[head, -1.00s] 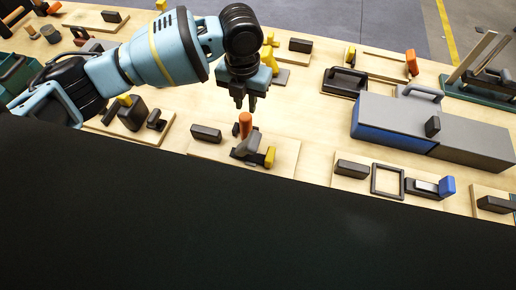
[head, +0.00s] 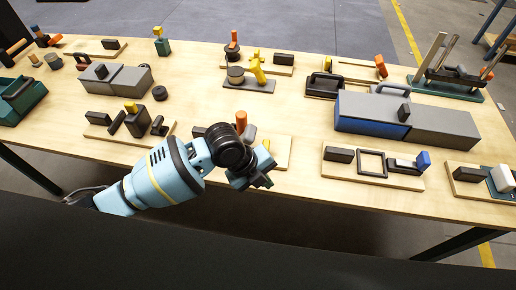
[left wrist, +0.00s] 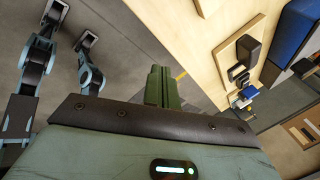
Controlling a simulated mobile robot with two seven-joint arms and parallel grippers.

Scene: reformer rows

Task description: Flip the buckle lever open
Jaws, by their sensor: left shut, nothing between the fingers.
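A board (head: 336,173) near the front edge, right of centre, carries a black block (head: 339,154), an upright-looking black square frame (head: 371,163) and a dark lever with a blue tip (head: 423,160), which looks like the buckle lever. The lever lies low along the board. The blue tip also shows small in the left wrist view (left wrist: 250,92). My left gripper (head: 264,183) is shut and empty, at the table's front edge, left of this board and apart from it. Its shut fingers show in the left wrist view (left wrist: 157,86). My right gripper is not in view.
Behind my left gripper, a board (head: 283,150) with an orange knob (head: 241,120) is partly hidden by my arm. A blue and grey box (head: 372,117) stands behind the lever board. Another board (head: 480,184) lies to its right. Bare table separates the boards.

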